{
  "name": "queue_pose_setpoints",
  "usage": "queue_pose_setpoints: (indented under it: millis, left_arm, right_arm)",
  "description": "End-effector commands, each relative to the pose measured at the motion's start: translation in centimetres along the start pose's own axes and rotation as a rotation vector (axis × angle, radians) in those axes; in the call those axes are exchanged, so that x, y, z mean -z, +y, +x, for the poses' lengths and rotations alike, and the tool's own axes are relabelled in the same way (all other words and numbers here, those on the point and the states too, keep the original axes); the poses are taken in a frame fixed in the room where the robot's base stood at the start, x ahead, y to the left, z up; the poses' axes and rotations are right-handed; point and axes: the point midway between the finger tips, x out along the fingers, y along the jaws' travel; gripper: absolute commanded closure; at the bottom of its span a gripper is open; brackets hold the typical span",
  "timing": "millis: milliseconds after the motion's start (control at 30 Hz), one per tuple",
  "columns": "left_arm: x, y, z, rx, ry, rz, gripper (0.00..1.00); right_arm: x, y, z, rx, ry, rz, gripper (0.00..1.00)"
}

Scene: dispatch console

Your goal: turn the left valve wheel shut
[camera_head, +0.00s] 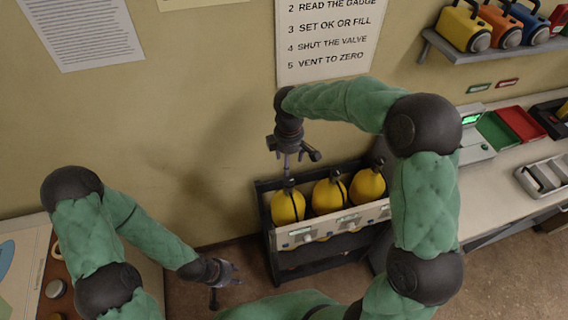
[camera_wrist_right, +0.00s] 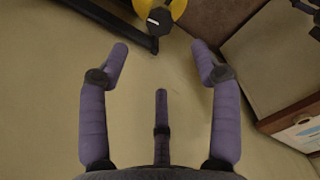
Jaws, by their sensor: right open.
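Three yellow cylinders stand in a dark rack (camera_head: 263,215). The left cylinder (camera_head: 287,209) has a small dark valve wheel (camera_head: 289,184) on top, partly hidden by my right gripper (camera_head: 292,163). That gripper hangs just above it, fingers down; contact cannot be told in the head view. In the right wrist view, my right gripper (camera_wrist_right: 160,70) has its fingers spread with nothing between them. A yellow cylinder with a dark top (camera_wrist_right: 160,17) lies beyond the fingertips, at the upper edge. My left gripper (camera_head: 230,276) is open and empty, low at the left of the rack.
The middle cylinder (camera_head: 328,194) and right cylinder (camera_head: 367,186) stand close beside the left one. A bench (camera_head: 510,177) at the right holds a device with a green display (camera_head: 471,120) and trays. A shelf (camera_head: 490,55) holds colored canisters. The floor left of the rack is clear.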

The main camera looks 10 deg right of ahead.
Motion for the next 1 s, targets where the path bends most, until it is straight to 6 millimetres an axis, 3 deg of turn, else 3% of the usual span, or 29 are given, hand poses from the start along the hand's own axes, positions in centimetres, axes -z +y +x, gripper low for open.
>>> queue_pose_setpoints:
  millis: [167, 700, 1000]
  left_arm:
    - [-0.1, -0.1, 0.2, 0.0, -0.003, 0.0, 0.6]
    - [0.0, -0.4, 1.2, 0.0, -0.002, 0.0, 0.6]
    - [0.0, -0.5, 1.3, 0.0, -0.002, 0.0, 0.6]
  right_arm:
    - [0.0, 0.0, 1.1, 0.001, -0.002, -0.002, 0.36]
    - [0.0, 0.0, 9.6, 0.001, -0.001, 0.0, 0.36]
    - [0.0, 0.0, 10.8, 0.0, 0.001, 0.0, 0.36]
